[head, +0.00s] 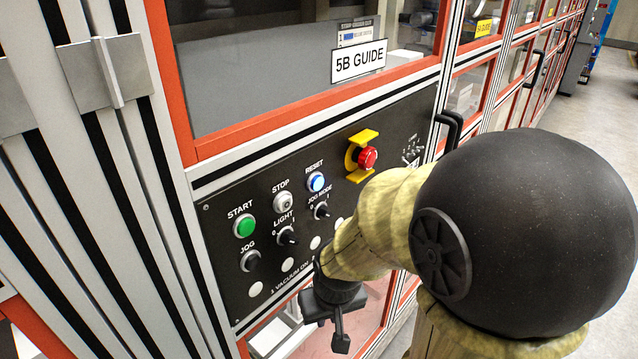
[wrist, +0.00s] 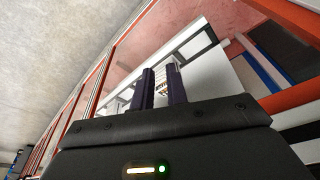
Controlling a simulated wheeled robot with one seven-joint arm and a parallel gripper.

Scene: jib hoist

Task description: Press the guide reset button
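The reset button (head: 317,182) is a round blue button under the label RESET on the black control panel (head: 228,205), below the 5B GUIDE sign (head: 358,62). Nothing covers it in the head view. My gripper (head: 341,335) is below the panel's lower edge, lower than the button and apart from it. In the wrist view the two dark fingers (wrist: 159,85) stand side by side with a narrow gap between them, and nothing is held. The button does not show in the wrist view.
The panel also has a green start button (head: 245,226), a stop button (head: 283,202), knobs and a red emergency stop (head: 367,157) in a yellow guard. A black door handle (head: 450,128) sticks out right of the panel. My arm hides the panel's lower right.

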